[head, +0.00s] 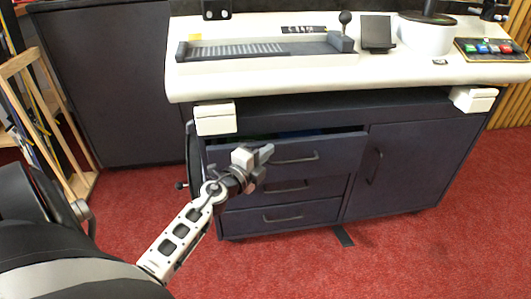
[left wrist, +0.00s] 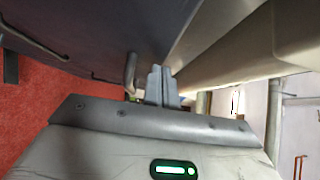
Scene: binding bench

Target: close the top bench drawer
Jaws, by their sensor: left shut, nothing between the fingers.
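The top bench drawer (head: 340,149) is dark blue-grey and stands pulled out a little; a narrow dark gap shows above its front edge. Its bar handle (head: 300,158) is at the middle of the front. My left gripper (head: 265,153) is shut and empty, in front of the left part of this drawer front, just left of the handle. In the left wrist view the closed fingers (left wrist: 159,84) are beside a dark handle (left wrist: 130,72) on a dark front (left wrist: 95,25). I cannot tell whether they touch it. My right gripper is not in view.
Two lower drawers (head: 245,194) look shut, and a cupboard door (head: 400,165) is to their right. The pale bench top (head: 300,75) overhangs above, with a white block (head: 215,118) under its left corner. Red carpet (head: 350,270) is open in front.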

